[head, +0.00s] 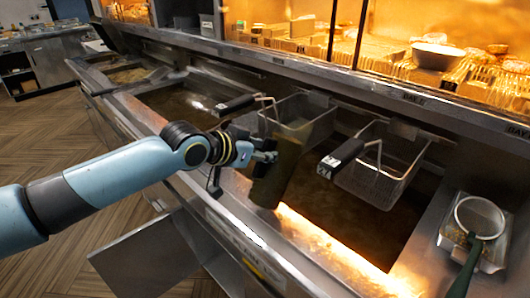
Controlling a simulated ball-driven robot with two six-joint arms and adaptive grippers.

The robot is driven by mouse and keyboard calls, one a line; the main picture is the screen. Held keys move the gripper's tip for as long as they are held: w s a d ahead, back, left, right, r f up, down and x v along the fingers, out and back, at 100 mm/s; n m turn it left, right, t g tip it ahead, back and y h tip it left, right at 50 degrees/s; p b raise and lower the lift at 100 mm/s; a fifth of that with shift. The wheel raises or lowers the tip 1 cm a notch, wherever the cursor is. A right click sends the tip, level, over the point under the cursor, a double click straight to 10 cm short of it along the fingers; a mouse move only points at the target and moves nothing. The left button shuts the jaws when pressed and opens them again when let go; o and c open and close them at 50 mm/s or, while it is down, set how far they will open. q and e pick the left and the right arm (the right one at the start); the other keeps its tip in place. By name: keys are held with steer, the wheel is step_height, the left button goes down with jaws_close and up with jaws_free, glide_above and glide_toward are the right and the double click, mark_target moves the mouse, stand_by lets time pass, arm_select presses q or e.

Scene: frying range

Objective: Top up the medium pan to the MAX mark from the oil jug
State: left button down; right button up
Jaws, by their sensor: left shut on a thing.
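My left gripper (265,158) is shut on an olive-brown jug (280,172), seen from its side. The jug leans a little and hangs over the front part of the nearest oil pan (345,215), its lower end close to the pan's front edge. No oil stream can be made out. Brown oil fills the part of this pan that shows. I cannot tell which pan is the medium one, and no MAX mark is readable. My right gripper is not in view.
Two wire baskets, a left one (305,112) and a right one (385,165), hang at the nearest pan's back, black handles forward. Another oil pan (180,103) lies left. A skimmer (480,215) rests in a tray at right. A metal door (150,255) stands open below.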

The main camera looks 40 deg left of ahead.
arm_select(q)
steer(key=shift+w+r, duration=0.15)
steer(key=shift+r, duration=0.15)
steer(key=shift+r+g, duration=0.1)
steer(key=shift+g, duration=0.8)
stand_by(1.0)
steer(key=shift+w+g, duration=0.15)
steer(key=shift+g, duration=0.85)
steer(key=shift+w+g, duration=0.1)
steer(key=shift+g, duration=0.2)
stand_by(0.8)
steer(key=shift+w+d+f+g, duration=0.1)
steer(key=shift+w+f+g, duration=0.25)
steer(key=shift+g, duration=0.25)
steer(key=shift+f, duration=0.1)
stand_by(0.8)
